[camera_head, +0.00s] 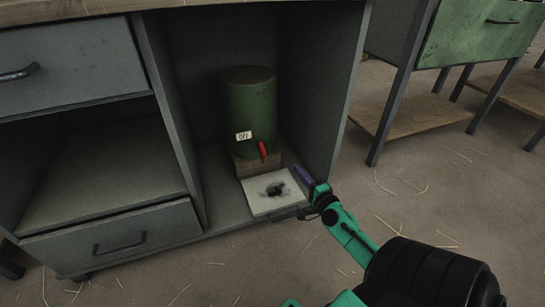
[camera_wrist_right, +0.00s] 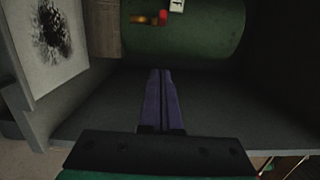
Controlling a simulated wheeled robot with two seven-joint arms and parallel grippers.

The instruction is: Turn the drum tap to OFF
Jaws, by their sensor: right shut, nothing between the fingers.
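A dark green drum (camera_head: 249,105) stands on a wooden block (camera_head: 245,166) inside the open cabinet bay. Its tap has a red handle (camera_head: 263,150), seen close to upright and slightly slanted. A small white label (camera_head: 243,136) with dark lettering, seemingly OFF, is on the drum left of the handle. In the right wrist view the red tap (camera_wrist_right: 163,16) with a brass part (camera_wrist_right: 143,20) shows at the top, ahead of the fingers. My right gripper (camera_head: 303,175) is shut and empty, right of the tap and apart from it; its purple fingers (camera_wrist_right: 162,72) point toward the drum. My left gripper is out of view.
A pale sheet or tray (camera_head: 262,205) with a dark stain lies before the block. The cabinet's side wall (camera_head: 325,95) is close to my right gripper. A drawer (camera_head: 120,240) and shelf are at left. Straw litters the open floor (camera_head: 400,200).

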